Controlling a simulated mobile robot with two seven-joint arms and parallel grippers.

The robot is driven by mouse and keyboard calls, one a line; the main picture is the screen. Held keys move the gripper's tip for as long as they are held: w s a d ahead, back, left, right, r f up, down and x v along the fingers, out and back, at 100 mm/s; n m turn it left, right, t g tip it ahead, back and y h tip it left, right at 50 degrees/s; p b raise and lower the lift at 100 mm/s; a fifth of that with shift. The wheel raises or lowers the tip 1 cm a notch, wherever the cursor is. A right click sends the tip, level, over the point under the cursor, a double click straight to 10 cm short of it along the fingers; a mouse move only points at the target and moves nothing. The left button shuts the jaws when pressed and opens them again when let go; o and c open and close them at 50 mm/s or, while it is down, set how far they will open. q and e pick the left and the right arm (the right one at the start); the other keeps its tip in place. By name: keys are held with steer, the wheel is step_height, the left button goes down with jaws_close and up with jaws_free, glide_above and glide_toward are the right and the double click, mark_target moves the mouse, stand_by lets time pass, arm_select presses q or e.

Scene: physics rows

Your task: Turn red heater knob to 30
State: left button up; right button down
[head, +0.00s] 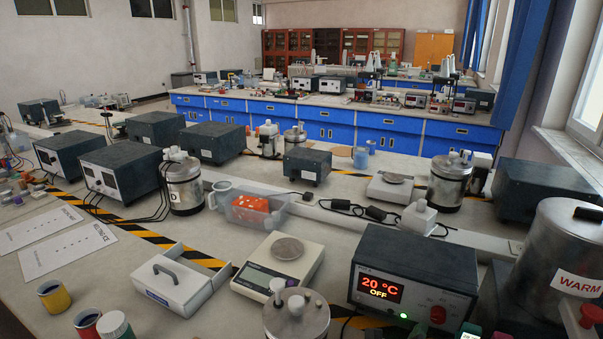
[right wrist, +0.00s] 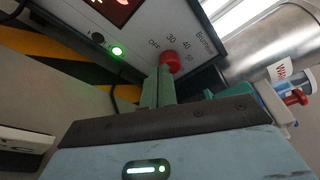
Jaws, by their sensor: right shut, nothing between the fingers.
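The red knob (head: 438,314) is on the panel's right side. In the right wrist view the red knob (right wrist: 170,62) has OFF, 30, 40 and 50 printed around it; its pointer mark cannot be made out. My right gripper (right wrist: 158,88) is shut and empty, its green fingertips just below the knob; I cannot tell whether they touch it. My left gripper is not in view.
A large metal can (head: 545,258) labelled WARM, with a red tap (head: 590,314), stands right of the heater. A scale (head: 278,266) and a lidded metal vessel (head: 296,318) stand to its left. A white handled box (head: 178,282) is farther left.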

mark_target(438, 314)
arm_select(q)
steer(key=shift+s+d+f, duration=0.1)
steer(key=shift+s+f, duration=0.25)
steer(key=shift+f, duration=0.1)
arm_select(e)
steer(key=shift+w+d, duration=0.45)
steer(key=shift+w, duration=0.45)
steer(key=shift+w+d, duration=0.4)
steer(key=shift+w, duration=0.45)
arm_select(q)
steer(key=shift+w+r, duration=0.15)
arm_select(e)
steer(key=shift+s+d, duration=0.15)
steer(key=shift+d, duration=0.15)
